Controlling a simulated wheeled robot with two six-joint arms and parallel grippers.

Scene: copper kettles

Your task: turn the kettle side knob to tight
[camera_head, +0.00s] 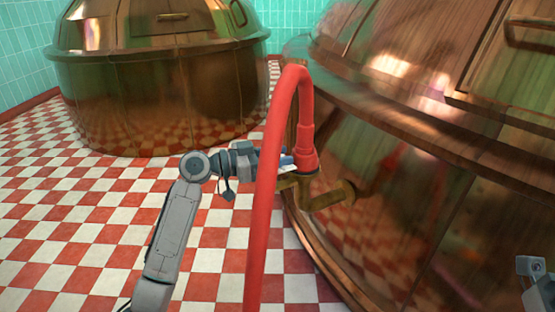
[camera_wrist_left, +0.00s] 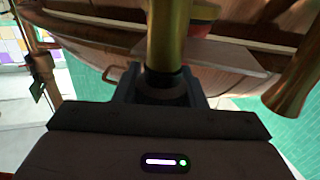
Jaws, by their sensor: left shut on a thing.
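The big copper kettle (camera_head: 420,110) fills the right of the head view. A brass side fitting (camera_head: 328,196) sticks out low on its wall, under the end of a red hose. My left gripper (camera_head: 287,162) reaches this fitting from the left, partly hidden behind the hose. It is shut on the side knob. In the left wrist view, a brass stem (camera_wrist_left: 168,35) with a dark collar runs between the fingers of my left gripper (camera_wrist_left: 165,88). The knob's own shape and angle are mostly hidden by the fingers and hose.
The red hose (camera_head: 267,200) arches down close in front of my left gripper. A second copper kettle (camera_head: 160,85) stands at the back left. The red and white checkered floor (camera_head: 70,220) is clear at left. A grey part of mine shows at the right edge.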

